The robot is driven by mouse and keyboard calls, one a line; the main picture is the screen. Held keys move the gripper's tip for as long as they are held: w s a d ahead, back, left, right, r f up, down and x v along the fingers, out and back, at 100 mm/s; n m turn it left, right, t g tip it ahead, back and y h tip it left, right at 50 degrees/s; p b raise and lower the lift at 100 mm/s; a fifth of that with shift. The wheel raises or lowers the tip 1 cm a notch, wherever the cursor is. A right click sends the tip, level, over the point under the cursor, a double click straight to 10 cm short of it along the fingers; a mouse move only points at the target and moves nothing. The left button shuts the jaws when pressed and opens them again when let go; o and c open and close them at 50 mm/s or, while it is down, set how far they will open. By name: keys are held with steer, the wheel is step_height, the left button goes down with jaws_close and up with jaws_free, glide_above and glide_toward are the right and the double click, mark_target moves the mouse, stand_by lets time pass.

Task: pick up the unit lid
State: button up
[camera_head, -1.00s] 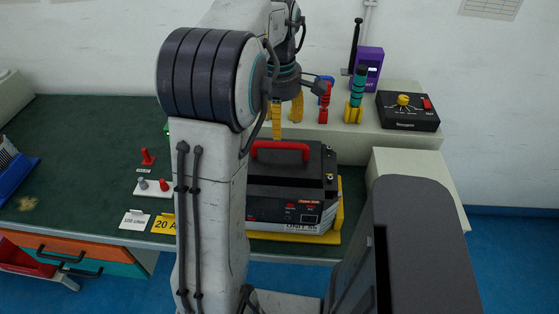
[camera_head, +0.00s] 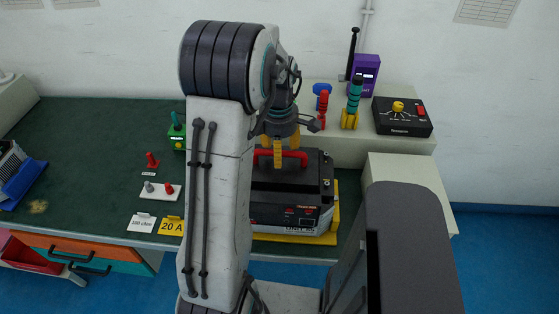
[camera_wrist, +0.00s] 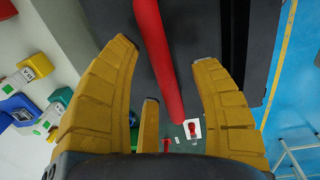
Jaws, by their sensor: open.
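The unit lid (camera_head: 318,180) is a black cover with a red bar handle (camera_head: 299,154) on top. It sits on the grey unit (camera_head: 284,216) on the bench. My gripper (camera_head: 278,152) is above the lid at the handle, with its yellow fingers pointing down. In the wrist view my gripper (camera_wrist: 166,42) is open, and the red handle (camera_wrist: 158,58) runs between its spread fingers. The dark lid (camera_wrist: 203,50) lies beyond them. I cannot tell whether any finger touches the handle. My arm hides the unit's left side.
A yellow tray (camera_head: 335,222) lies under the unit. Behind is a pale shelf (camera_head: 392,145) with a black knob box (camera_head: 402,116), a purple device (camera_head: 365,74) and upright probes. Green bench (camera_head: 90,140) is mostly clear there.

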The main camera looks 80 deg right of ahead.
steer(key=shift+f, duration=0.55)
steer(key=shift+c, duration=0.4)
jaws_close()
